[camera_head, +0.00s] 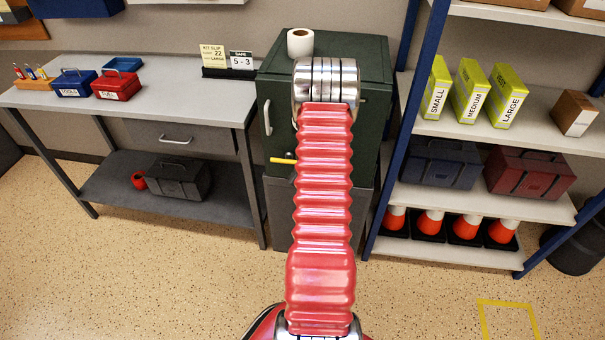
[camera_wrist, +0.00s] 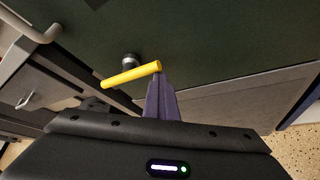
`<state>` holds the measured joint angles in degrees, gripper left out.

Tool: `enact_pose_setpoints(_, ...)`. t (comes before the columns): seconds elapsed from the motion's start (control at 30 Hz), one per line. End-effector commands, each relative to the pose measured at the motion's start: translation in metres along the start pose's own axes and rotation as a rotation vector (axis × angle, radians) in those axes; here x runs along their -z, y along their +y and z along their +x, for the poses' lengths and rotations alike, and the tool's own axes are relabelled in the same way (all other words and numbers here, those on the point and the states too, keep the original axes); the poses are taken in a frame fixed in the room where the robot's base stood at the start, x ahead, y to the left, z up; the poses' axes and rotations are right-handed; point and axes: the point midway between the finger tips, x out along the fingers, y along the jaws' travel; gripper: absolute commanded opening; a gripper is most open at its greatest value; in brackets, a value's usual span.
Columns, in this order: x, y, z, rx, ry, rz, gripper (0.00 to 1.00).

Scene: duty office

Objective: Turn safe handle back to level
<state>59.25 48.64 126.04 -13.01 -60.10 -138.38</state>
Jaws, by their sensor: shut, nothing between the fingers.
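The dark green safe (camera_head: 375,110) stands behind my raised arm, which covers the middle of its door. The yellow safe handle (camera_head: 283,160) sticks out to the left of my arm and looks close to level. In the wrist view the yellow handle (camera_wrist: 130,75) sits on a dark round hub and runs about parallel to the lower edge of the safe door (camera_wrist: 220,40). My gripper (camera_wrist: 160,82) is shut and empty. Its purple fingertips are just under the handle's right end, touching or very near; I cannot tell which. In the head view my arm mostly hides the gripper.
A grey workbench (camera_head: 180,100) with red and blue boxes stands left of the safe. A shelf rack (camera_head: 470,200) with yellow boxes, cases and cones stands to the right. A white roll (camera_head: 300,43) sits on the safe. The speckled floor in front is largely clear.

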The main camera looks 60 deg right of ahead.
Motion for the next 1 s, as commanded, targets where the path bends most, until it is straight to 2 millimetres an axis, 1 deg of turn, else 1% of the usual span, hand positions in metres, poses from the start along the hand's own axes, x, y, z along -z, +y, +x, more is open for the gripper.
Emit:
enact_pose_setpoints(0.03,-0.007,0.004,0.001,-0.009,-0.016,0.000,0.00)
enact_pose_setpoints(0.4,-0.008,0.003,0.002,-0.011,-0.020,-0.001,0.00)
enact_pose_setpoints(0.57,0.001,-0.003,0.004,-0.009,-0.016,-0.001,0.00)
enact_pose_setpoints(0.7,0.014,-0.011,0.007,-0.005,-0.008,-0.001,0.00)
enact_pose_setpoints(0.97,0.032,-0.024,0.011,-0.001,-0.001,-0.001,0.00)
enact_pose_setpoints(1.0,0.031,-0.022,0.007,-0.002,-0.002,-0.001,0.00)
